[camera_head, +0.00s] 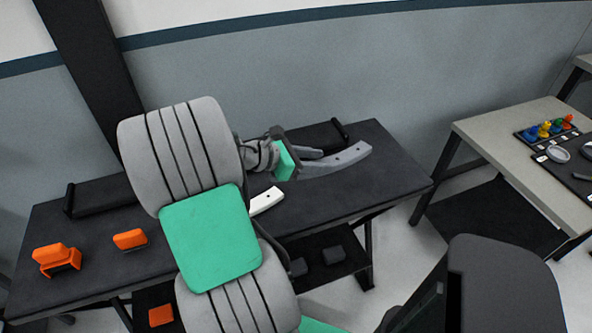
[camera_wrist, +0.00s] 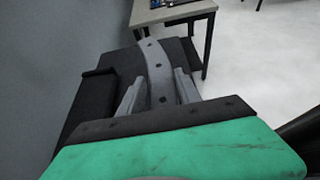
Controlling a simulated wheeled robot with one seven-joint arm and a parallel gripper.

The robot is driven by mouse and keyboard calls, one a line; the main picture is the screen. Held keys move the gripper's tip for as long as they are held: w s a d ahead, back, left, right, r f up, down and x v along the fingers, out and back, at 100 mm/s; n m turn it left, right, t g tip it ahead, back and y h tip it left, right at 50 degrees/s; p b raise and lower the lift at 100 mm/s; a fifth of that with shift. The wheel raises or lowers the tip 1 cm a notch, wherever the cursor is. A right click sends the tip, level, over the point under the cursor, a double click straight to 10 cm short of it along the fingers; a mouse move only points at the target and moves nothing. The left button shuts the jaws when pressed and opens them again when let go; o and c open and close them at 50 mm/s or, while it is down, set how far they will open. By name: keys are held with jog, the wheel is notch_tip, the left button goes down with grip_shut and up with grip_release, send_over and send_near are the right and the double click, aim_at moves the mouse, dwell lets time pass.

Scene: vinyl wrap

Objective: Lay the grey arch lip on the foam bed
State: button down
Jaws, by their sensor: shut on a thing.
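The grey arch lip (camera_head: 345,160) is a curved strip with dark holes, over the right part of the dark table. My gripper (camera_head: 308,154) is shut on it near its left end. In the wrist view the lip (camera_wrist: 157,70) runs forward from between the two fingers (camera_wrist: 158,92). I cannot tell whether the lip touches the surface below. A long black bed with raised ends (camera_head: 103,195), which may be the foam bed, lies along the back of the table. My arm hides its middle. Its right end shows beside the lip in the wrist view (camera_wrist: 98,92).
The dark table (camera_head: 385,150) also holds a white strip (camera_head: 266,201) and two orange blocks (camera_head: 130,239) (camera_head: 52,257) at left. Dark blocks (camera_head: 333,254) sit on a lower shelf. A separate light table (camera_head: 490,130) with small coloured items stands at right. A wall is behind.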

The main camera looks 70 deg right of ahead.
jog(key=w+d+f, duration=0.1)
jog(key=d+f, duration=0.1)
jog(key=w+d+f, duration=0.1)
jog(key=w+f, duration=0.1)
jog(key=w+d+f+b, duration=0.1)
jog(key=w+d+f, duration=0.1)
jog(key=f, duration=0.1)
jog(key=shift+w+d, duration=0.2)
jog(key=shift+d, duration=0.15)
jog(key=f, duration=0.3)
jog(key=shift+w+d+f, duration=0.2)
jog(key=shift+f, duration=0.05)
jog(key=c, duration=0.8)
grip_release()
jog(key=shift+f, duration=0.1)
jog(key=shift+c, duration=0.2)
